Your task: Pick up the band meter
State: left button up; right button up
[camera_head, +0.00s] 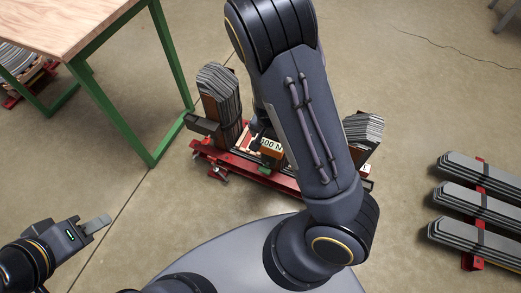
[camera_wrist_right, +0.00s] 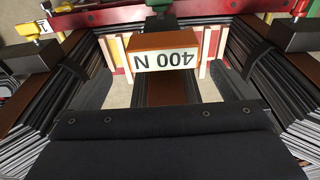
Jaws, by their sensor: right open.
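The band meter, a small brown box with a white label reading 400 N, shows upside down in the right wrist view (camera_wrist_right: 164,58). In the head view its label (camera_head: 271,146) shows just left of my right arm, among the stacks on a red frame. My right gripper (camera_wrist_right: 166,88) is open, with one dark finger on each side below the meter in the wrist picture. I cannot tell if the fingers touch it. In the head view my arm hides most of that gripper. My left gripper (camera_head: 97,224) is at lower left, apart from everything; its opening is unclear.
Stacks of dark laminations (camera_head: 220,95) stand in the red frame (camera_head: 255,176) around the meter, close beside my right gripper. A wooden table (camera_head: 60,22) with green legs is at upper left. More lamination stacks (camera_head: 482,205) lie at right. Floor between is clear.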

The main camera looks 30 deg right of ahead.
aim_at(271, 144)
jog(key=f+b, duration=0.1)
jog(key=f, duration=0.1)
jog(key=f+b, duration=0.2)
jog(key=f, duration=0.1)
jog(key=w+f+b, duration=0.1)
jog(key=f, duration=0.1)
jog(key=shift+d+f, duration=0.25)
jog(key=shift+d, duration=0.05)
jog(key=shift+r, duration=0.1)
jog(key=c, duration=1.1)
